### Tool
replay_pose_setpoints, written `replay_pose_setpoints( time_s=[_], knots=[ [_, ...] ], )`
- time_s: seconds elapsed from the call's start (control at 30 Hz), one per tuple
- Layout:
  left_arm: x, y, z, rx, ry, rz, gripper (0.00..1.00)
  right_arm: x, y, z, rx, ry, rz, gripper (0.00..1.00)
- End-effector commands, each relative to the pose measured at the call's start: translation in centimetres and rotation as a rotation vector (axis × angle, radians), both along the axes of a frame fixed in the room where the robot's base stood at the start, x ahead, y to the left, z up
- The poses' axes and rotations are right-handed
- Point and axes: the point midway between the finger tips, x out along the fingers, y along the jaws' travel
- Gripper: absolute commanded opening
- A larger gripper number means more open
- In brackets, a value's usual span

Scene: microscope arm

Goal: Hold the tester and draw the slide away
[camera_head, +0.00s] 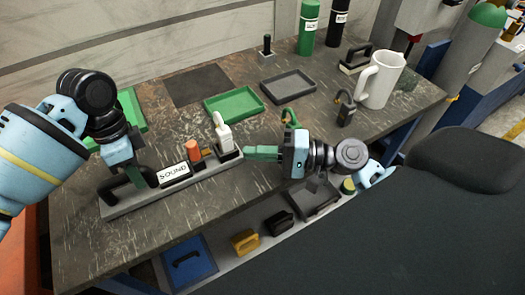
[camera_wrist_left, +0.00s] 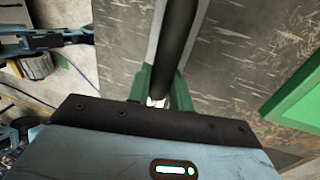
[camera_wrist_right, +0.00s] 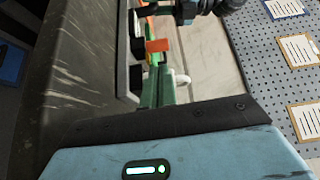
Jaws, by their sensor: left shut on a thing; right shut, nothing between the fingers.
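The tester is a long grey bar (camera_head: 115,208) on the bench with a "SOUND" label (camera_head: 174,175), an orange knob (camera_head: 193,148) and a black arched handle at its left end (camera_head: 113,194). My left gripper (camera_head: 125,170) is shut on this handle; the dark bar (camera_wrist_left: 178,30) runs between its fingers in the left wrist view. A white upright part with a loop (camera_head: 223,132) stands on a black block near the tester's right end; I cannot tell which part is the slide. My right gripper (camera_head: 250,153) is shut and empty, its tips just right of that block.
A green tray (camera_head: 233,103) and a grey tray (camera_head: 288,87) lie behind. A white jug (camera_head: 380,80) and a dark padlock-like object (camera_head: 346,108) stand at right. A lower shelf holds a blue tray (camera_head: 188,262) and a yellow handled block (camera_head: 244,242).

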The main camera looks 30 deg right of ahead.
Motion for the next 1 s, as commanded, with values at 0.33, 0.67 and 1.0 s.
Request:
replay_pose_setpoints(
  time_s=[0.33, 0.67, 1.0],
  knots=[
    [0.1, 0.0, 0.3, -0.003, -0.004, 0.001, 0.00, -2.1, -3.1, 0.1, -0.001, -0.001, -0.002, 0.00],
    [0.1, 0.0, 0.3, -0.003, -0.004, 0.002, 0.00, -2.1, -3.2, 0.2, 0.000, -0.002, -0.001, 0.00],
    [0.1, 0.0, 0.1, -0.001, -0.002, 0.001, 0.47, -2.1, -3.2, 0.1, 0.000, -0.002, -0.001, 0.00]
  ],
)
